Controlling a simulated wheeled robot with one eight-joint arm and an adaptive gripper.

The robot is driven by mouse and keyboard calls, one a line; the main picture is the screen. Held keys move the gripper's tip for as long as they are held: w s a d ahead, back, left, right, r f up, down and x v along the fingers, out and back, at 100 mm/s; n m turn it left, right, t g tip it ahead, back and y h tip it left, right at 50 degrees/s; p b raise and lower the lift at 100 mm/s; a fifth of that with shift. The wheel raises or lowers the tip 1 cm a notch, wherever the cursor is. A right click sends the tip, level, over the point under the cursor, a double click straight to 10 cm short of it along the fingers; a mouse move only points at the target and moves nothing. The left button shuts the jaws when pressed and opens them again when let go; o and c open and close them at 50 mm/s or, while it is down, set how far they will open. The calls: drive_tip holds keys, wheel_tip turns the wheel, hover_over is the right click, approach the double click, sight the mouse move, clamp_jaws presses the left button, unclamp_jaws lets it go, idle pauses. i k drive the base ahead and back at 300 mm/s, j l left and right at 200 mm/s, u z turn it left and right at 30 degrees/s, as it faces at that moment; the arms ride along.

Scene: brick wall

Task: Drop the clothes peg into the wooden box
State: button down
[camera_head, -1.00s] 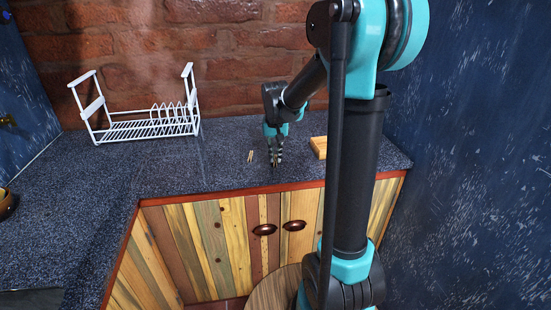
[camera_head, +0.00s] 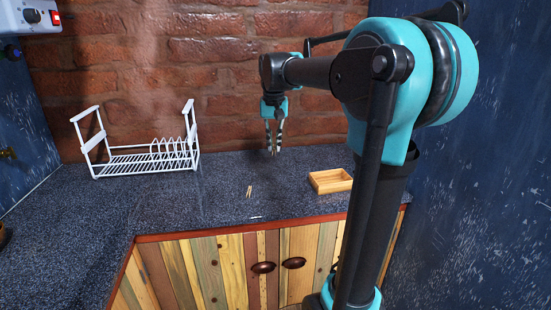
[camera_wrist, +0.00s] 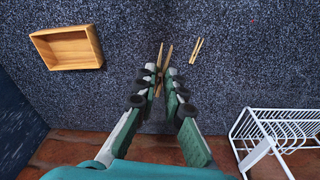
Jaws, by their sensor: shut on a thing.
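My gripper (camera_head: 274,148) is raised above the counter, left of the wooden box in the head view. In the wrist view my gripper (camera_wrist: 160,76) is shut on a wooden clothes peg (camera_wrist: 161,62), which sticks out past the fingertips. The wooden box (camera_head: 322,187) is a shallow, open, light-wood tray on the counter near its right end. It also shows in the wrist view (camera_wrist: 67,66), at upper left, and looks empty. The held peg is apart from the box.
A second peg (camera_head: 249,191) lies on the dark speckled counter (camera_head: 200,210), left of the box; it shows in the wrist view too (camera_wrist: 197,50). A white dish rack (camera_head: 140,163) stands at the back left. A brick wall (camera_head: 220,80) is behind.

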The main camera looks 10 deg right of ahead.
sight(335, 185)
drive_tip(key=i+l, duration=0.1)
drive_tip(key=l, duration=0.5)
drive_tip(key=i+l, duration=0.1)
drive_tip(key=l, duration=0.55)
